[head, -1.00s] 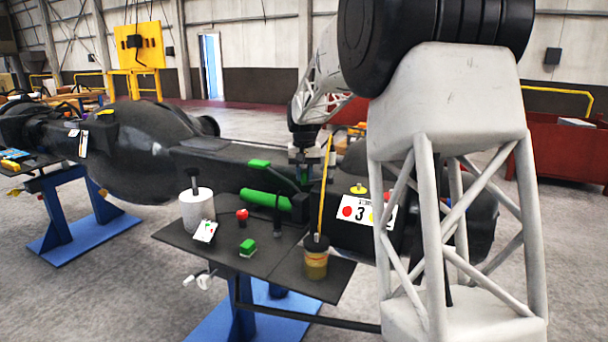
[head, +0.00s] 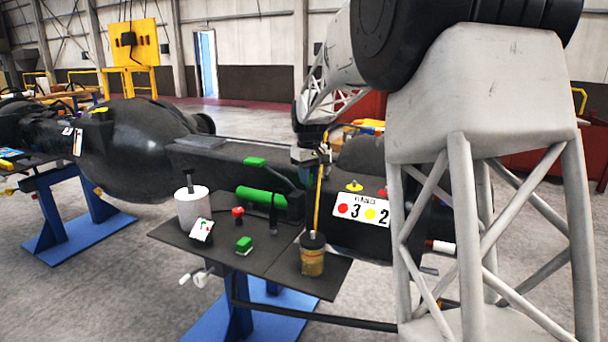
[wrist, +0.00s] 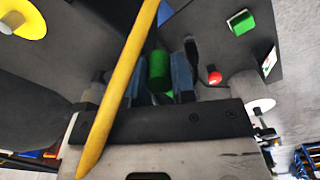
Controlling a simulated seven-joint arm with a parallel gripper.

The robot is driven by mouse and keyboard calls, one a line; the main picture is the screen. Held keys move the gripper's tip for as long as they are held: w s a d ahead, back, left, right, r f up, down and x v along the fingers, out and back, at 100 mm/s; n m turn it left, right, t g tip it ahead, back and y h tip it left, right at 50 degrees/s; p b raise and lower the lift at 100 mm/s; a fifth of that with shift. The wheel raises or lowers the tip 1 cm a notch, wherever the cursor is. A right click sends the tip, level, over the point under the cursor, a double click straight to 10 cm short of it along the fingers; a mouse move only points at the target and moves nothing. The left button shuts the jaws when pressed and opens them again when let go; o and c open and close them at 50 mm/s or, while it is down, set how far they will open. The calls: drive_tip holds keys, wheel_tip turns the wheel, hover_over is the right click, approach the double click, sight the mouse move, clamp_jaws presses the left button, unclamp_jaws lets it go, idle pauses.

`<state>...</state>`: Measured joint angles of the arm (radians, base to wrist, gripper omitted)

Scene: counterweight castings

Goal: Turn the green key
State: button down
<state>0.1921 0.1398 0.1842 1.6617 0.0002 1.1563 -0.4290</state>
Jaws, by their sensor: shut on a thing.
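A short green cylinder (wrist: 159,70), the green key as far as I can tell, shows in the wrist view. My gripper (wrist: 162,82) has its blue fingers on either side of it and is shut on it. In the head view my gripper (head: 308,160) is over the dark casting (head: 222,160), behind a thin yellow rod (head: 319,190). How far the key is turned cannot be told.
The yellow rod stands in a pot (head: 312,262) and crosses the wrist view (wrist: 125,85) close by. On the side shelf (head: 275,270) are a white roll (head: 193,208), a red knob (head: 238,211) and a green block (head: 244,245). A numbered plate (head: 361,209) is right of the rod.

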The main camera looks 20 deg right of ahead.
drive_tip(key=shift+s+d+r+n, duration=0.1)
drive_tip(key=shift+s+d+n, duration=0.3)
drive_tip(key=shift+n, duration=0.3)
drive_tip(key=shift+s+d+n, duration=0.3)
drive_tip(key=shift+s+n, duration=0.15)
drive_tip(key=shift+n, duration=0.25)
drive_tip(key=c, duration=0.9)
unclamp_jaws()
drive_tip(key=shift+c, duration=0.2)
wheel_tip(320, 180, up, 8)
